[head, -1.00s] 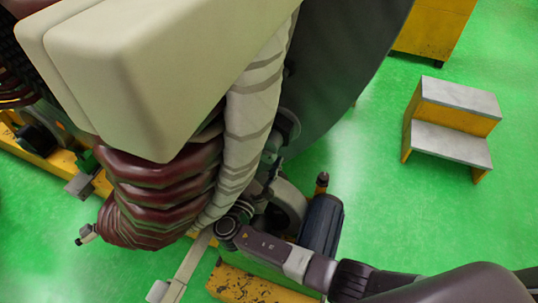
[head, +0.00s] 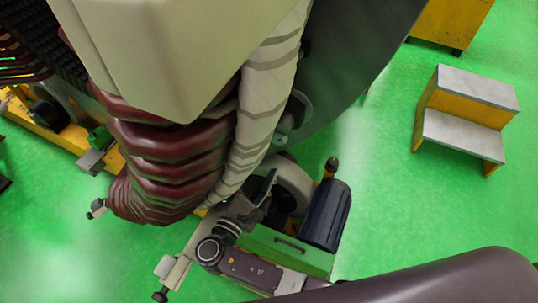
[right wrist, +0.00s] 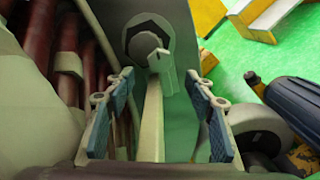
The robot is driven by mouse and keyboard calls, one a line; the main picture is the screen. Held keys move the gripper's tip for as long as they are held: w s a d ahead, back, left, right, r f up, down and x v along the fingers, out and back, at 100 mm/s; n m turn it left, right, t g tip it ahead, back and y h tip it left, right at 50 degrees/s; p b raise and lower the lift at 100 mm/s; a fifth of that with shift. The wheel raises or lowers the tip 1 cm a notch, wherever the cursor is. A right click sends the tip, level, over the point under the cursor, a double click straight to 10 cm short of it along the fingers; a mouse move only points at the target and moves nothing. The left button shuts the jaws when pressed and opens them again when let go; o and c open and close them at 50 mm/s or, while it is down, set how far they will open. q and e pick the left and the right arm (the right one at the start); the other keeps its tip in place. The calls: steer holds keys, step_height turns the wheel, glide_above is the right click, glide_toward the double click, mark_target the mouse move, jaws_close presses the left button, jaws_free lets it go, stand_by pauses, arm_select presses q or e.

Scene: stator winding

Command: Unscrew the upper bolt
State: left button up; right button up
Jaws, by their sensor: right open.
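A dark hex bolt with a grey round end (right wrist: 147,42) shows at the top middle of the right wrist view, on a pale green-grey plate. It lies beyond the fingertips, and nothing grips it. I cannot make out the bolt in the head view. My right gripper (right wrist: 160,100) is open, with blue-padded fingers on the left and right. A cream bar (right wrist: 152,125) runs down between the fingers, below the bolt. In the head view, my right gripper (head: 266,192) is partly hidden beside the striped wrapped coil end (head: 262,105). My left gripper is not in view.
Red-brown windings (head: 165,150) and a big cream block (head: 180,50) crowd the left. A dark blue cylinder (head: 326,215) stands close to the right of my right gripper. A yellow step stool (head: 465,120) stands on the open green floor at right.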

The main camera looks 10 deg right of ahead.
steer(key=shift+s+a, duration=0.15)
steer(key=shift+s, duration=0.05)
stand_by(0.4)
steer(key=s+d+f+m+g+y, duration=0.1)
steer(key=s+d+f+g, duration=0.25)
steer(key=f, duration=0.65)
steer(key=s+d+f+g+y, duration=0.2)
steer(key=s+f, duration=0.2)
steer(key=f, duration=0.7)
steer(key=s+d+f+m+g+y, duration=0.1)
steer(key=s+d+f+g, duration=0.25)
steer(key=f, duration=0.65)
steer(key=s+d+f+m+g+y, duration=0.1)
steer(key=s+f+m, duration=0.4)
steer(key=s, duration=0.5)
steer(key=s+d+f+m+g+y, duration=0.2)
steer(key=s+f, duration=0.4)
steer(key=s, duration=0.5)
steer(key=s+d+f+m+g+y, duration=0.2)
steer(key=s+d+f+m, duration=0.3)
steer(key=s, duration=0.5)
steer(key=f+m+y, duration=0.1)
steer(key=m, duration=0.1)
steer(key=shift+s+d+f+m, duration=0.15)
steer(key=shift+d+f+m, duration=0.1)
steer(key=shift+m, duration=0.05)
